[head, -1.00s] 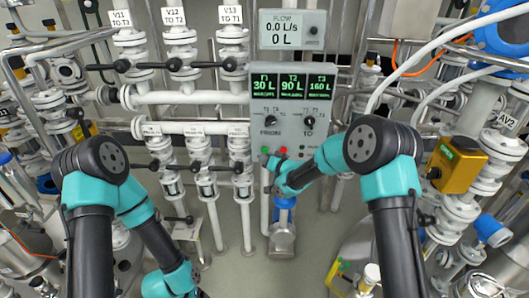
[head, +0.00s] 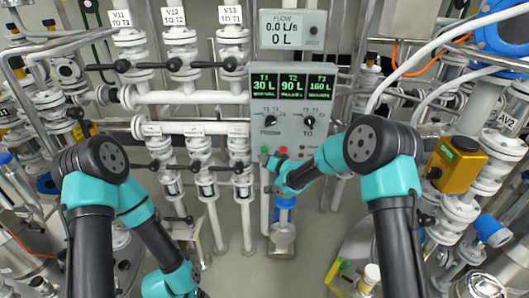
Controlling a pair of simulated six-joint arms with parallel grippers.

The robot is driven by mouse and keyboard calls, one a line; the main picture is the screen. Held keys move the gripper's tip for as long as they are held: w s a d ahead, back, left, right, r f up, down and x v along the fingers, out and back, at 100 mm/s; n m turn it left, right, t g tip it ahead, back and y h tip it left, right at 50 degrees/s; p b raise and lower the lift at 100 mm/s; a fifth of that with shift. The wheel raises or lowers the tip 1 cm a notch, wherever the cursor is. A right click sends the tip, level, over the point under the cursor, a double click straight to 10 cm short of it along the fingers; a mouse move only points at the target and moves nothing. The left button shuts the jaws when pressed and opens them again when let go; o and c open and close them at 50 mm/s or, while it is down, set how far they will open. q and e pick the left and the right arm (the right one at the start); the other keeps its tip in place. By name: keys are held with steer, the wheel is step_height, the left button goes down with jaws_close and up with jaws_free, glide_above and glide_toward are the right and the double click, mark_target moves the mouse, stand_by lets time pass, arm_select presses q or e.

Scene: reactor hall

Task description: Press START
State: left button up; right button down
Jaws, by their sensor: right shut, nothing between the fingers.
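The grey control panel (head: 291,128) stands upright at the centre, with a row of small buttons along its lower edge. A red button (head: 283,150) shows there. A green button (head: 265,149) sits to its left, just above my gripper's tip. The button labels are too small to read. My right gripper (head: 268,161) is shut and empty, in front of the panel's lower left edge, close under the green button. I cannot tell whether it touches the panel. My left gripper is out of view.
The panel's screen (head: 293,86) reads 30 L, 90 L and 160 L, above two selector knobs. A flow display (head: 291,30) above reads 0.0 L/s and 0 L. White pipes and black-handled valves (head: 180,66) fill the left. A yellow box (head: 457,164) is at right.

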steer(key=shift+w, duration=0.15)
stand_by(0.3)
steer(key=shift+w, duration=0.3)
steer(key=shift+w, duration=0.5)
stand_by(1.1)
steer(key=shift+s, duration=0.95)
steer(key=s, duration=0.5)
steer(key=shift+a, duration=0.1)
stand_by(0.3)
